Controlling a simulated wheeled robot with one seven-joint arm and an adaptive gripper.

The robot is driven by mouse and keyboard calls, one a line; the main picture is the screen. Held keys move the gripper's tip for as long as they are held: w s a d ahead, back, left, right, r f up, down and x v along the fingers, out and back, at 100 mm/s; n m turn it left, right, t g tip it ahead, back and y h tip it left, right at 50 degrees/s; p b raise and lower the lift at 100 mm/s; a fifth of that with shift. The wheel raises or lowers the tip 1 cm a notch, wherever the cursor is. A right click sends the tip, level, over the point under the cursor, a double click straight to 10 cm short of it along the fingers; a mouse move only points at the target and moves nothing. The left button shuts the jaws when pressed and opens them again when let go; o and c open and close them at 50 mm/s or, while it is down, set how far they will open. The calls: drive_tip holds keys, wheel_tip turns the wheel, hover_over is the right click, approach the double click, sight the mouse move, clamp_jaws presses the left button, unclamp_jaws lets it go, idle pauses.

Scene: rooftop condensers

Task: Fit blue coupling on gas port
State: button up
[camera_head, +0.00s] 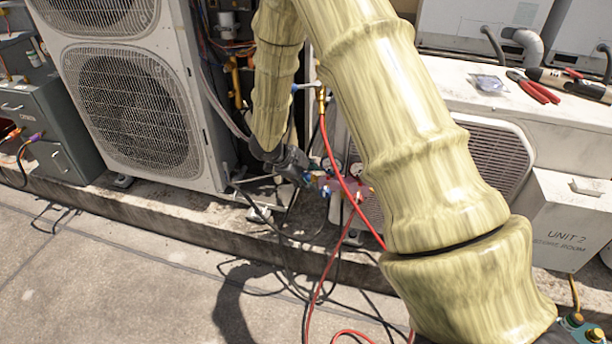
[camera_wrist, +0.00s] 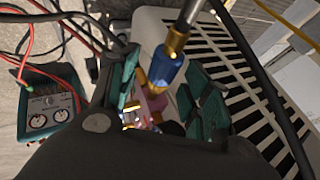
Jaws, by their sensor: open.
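The blue coupling (camera_wrist: 165,72) has a brass collar and hangs on the end of a grey hose in the wrist view. My gripper (camera_wrist: 164,92) has its teal-padded fingers open on either side of it. The coupling shows between the fingers; I see no clear grip on it. Brass and pink parts lie beyond it, partly hidden by the fingers. I cannot tell whether the gas port is among them. In the head view my gripper (camera_head: 304,176) is low beside the condenser, small and partly lost among the hoses.
A tall condenser (camera_head: 132,100) stands left of my arm. A teal gauge box (camera_wrist: 47,105) with red hoses lies left in the wrist view. Red-handled pliers (camera_head: 535,88) lie on a white unit at right. Loose hoses cross the floor; the front left floor is mostly clear.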

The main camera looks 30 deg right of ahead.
clamp_jaws()
drive_tip(key=c, duration=0.7)
unclamp_jaws()
drive_tip(key=shift+c, duration=0.2)
clamp_jaws()
drive_tip(key=shift+w+a+p, duration=0.3)
drive_tip(key=shift+w, duration=0.05)
drive_tip(key=shift+w+a+p, duration=0.8)
drive_tip(key=shift+w+a, duration=0.1)
drive_tip(key=shift+w, duration=0.1)
drive_tip(key=shift+w, duration=0.1)
drive_tip(key=shift+w+a+p, duration=0.3)
drive_tip(key=shift+w+a, duration=0.05)
drive_tip(key=shift+a, duration=0.05)
